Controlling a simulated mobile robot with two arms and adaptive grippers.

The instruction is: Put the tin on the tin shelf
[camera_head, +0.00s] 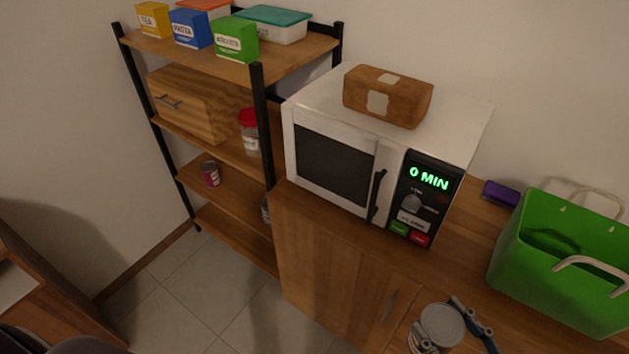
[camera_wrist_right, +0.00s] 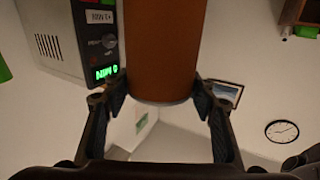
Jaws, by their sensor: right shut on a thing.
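My right gripper (camera_head: 437,322) is at the bottom of the head view, shut on a tin (camera_head: 443,327) with a pale round metal lid. In the right wrist view the fingers (camera_wrist_right: 160,88) close on both sides of the tin, whose orange-brown side (camera_wrist_right: 165,45) shows. The tin is in front of the cabinet below the microwave. To the left stands a shelf unit with black posts. Its lower wooden shelf (camera_head: 238,198) bears a dark red tin (camera_head: 210,174) and another tin (camera_head: 266,210) partly hidden by a post. My left gripper is not in view.
A microwave (camera_head: 335,165) with a bread loaf (camera_head: 388,96) on top stands on the counter, right of the shelf unit. A green bag (camera_head: 565,270) stands further right. Above the tins are a wooden bread box (camera_head: 185,105) and a red-lidded jar (camera_head: 250,135). The lower shelf has bare room between its tins.

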